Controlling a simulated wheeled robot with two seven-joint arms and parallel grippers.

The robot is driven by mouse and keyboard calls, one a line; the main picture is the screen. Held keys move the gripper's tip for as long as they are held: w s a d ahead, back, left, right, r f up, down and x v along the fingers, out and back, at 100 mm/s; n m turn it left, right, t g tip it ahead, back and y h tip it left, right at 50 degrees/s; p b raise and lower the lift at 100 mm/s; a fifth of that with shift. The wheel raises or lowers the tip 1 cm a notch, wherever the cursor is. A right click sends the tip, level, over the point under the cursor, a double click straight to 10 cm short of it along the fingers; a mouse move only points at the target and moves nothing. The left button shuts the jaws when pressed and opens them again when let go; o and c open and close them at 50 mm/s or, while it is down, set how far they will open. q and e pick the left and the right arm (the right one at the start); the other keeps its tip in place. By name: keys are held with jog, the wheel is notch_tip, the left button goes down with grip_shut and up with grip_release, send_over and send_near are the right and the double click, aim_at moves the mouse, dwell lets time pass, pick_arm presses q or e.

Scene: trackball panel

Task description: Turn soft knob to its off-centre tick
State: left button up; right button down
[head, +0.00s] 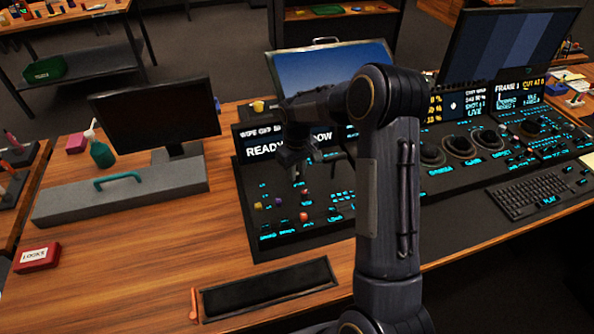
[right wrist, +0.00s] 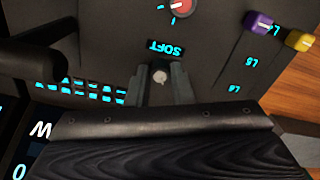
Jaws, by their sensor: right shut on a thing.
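The soft knob (right wrist: 160,73) is a small knob with a pale grey cap, beside the label SOFT (right wrist: 165,48), which reads upside down in the right wrist view. My right gripper (right wrist: 160,84) is shut on this knob, with one finger on each side. In the head view my right gripper (head: 296,165) reaches down to the upper part of the black control panel (head: 243,190), and its fingers hide the knob there. The knob's tick marks and pointer direction are too small or covered to make out. My left gripper is not in view.
A red knob (right wrist: 180,7) stands near the soft knob. Purple (right wrist: 258,22) and yellow (right wrist: 299,40) knobs stand further right in the wrist view. A dark lever-like part (right wrist: 35,55) is at left. Behind the panel stands a lit monitor (head: 330,68).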

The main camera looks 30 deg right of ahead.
aim_at(297, 173)
jog(key=shift+w+r+n, duration=0.1)
jog(key=shift+n, duration=0.8)
jog(key=c, duration=1.3)
grip_release()
notch_tip(297, 173, up, 7)
jog(key=shift+r, duration=0.35)
